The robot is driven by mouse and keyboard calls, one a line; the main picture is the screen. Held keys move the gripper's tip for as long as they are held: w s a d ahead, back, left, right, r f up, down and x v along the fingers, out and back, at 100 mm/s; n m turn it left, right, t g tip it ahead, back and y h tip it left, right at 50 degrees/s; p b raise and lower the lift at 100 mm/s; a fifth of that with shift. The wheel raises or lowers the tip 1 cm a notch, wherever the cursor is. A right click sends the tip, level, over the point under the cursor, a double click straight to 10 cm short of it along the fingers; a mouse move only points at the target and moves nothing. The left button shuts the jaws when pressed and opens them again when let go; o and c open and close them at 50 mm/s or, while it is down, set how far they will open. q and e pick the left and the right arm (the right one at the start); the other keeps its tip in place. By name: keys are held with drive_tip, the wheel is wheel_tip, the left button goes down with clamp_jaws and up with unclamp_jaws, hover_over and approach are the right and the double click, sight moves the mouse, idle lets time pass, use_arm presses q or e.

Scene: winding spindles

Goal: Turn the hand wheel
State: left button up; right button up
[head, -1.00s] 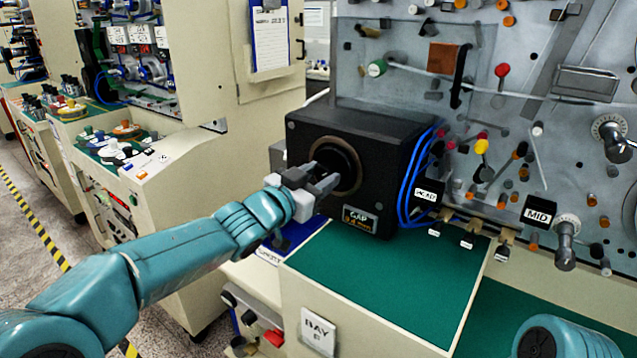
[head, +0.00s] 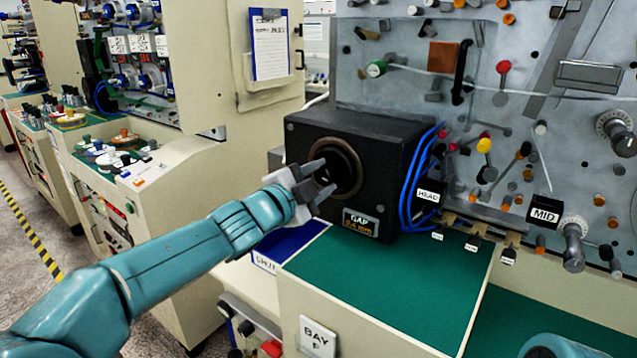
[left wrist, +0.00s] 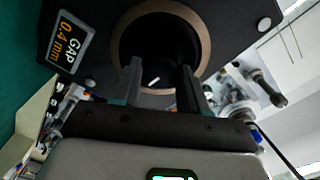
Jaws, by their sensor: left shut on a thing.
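The hand wheel (head: 345,163) is a dark round part inside a brown ring on the front of a black box (head: 390,150). A label on the box, marked GAP 0.4 mm (head: 361,223), sits below the ring. My left gripper (head: 329,175) is at the wheel, shut on it, with its two grey fingers apart across the dark part. In the left wrist view the fingers (left wrist: 160,66) reach into the ringed dark wheel (left wrist: 157,40), where a small white mark shows. The exact contact is too dark to see. My right gripper is out of view.
A green work surface (head: 390,280) lies clear in front of the box. Blue cables (head: 408,195) run down the box's right side. A grey panel (head: 500,110) with many pegs and knobs stands at the right. A cream cabinet (head: 215,150) stands behind my left arm.

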use_arm(q)
drive_tip(key=shift+m, duration=0.7)
drive_tip(key=o, duration=1.1)
drive_tip(key=shift+c, duration=0.2)
drive_tip(key=shift+s+a, duration=0.1)
drive_tip(key=b+v, duration=0.2)
drive_tip(key=v, duration=1.4)
drive_tip(key=shift+b, duration=0.3)
